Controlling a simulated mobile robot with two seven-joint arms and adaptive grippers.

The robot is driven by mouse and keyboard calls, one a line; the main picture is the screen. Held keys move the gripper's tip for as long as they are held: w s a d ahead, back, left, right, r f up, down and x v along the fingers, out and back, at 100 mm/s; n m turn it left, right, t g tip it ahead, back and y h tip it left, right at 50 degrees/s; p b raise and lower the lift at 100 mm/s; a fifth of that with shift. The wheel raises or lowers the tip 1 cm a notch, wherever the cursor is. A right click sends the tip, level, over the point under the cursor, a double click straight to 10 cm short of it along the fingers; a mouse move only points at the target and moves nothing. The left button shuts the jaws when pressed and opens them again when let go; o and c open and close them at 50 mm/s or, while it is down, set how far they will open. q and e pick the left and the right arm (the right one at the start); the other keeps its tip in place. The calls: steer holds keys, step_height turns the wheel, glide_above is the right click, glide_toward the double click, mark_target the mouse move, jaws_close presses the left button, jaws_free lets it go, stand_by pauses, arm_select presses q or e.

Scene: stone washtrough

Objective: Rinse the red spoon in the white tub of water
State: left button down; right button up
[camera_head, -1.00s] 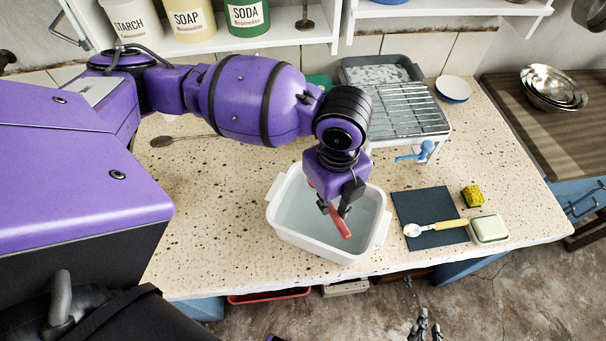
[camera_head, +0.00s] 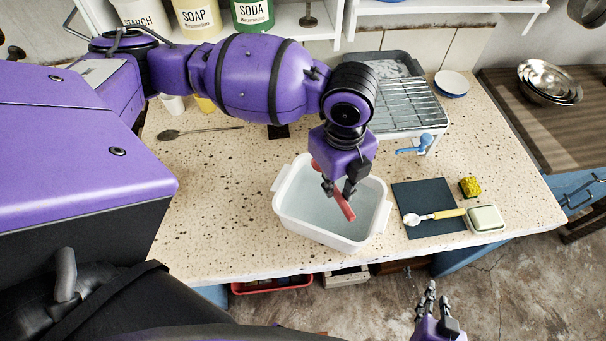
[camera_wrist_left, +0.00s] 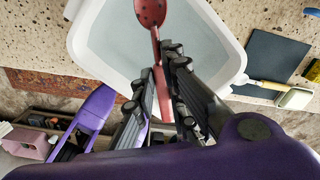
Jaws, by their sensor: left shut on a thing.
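The white tub (camera_head: 283,206) of water stands near the front edge of the speckled stone top. My left gripper (camera_head: 340,190) points down over the tub and is shut on the red spoon (camera_head: 344,207). In the left wrist view the red spoon (camera_wrist_left: 156,45) lies between the fingers, its slotted bowl over the water of the tub (camera_wrist_left: 90,62). I cannot tell whether the spoon touches the water. My right gripper (camera_head: 431,301) is low at the bottom of the head view, away from the top, its fingers apart and empty.
Right of the tub are a dark mat (camera_head: 412,198) with a yellow-handled spoon (camera_head: 437,215), a yellow sponge (camera_head: 470,187) and a soap dish (camera_head: 486,219). A dark ladle (camera_head: 168,135) lies at the left.

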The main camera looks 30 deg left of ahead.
arm_select(q)
steer(key=shift+r, duration=0.1)
arm_select(e)
steer(key=shift+w+r, duration=0.1)
steer(key=shift+r, duration=0.05)
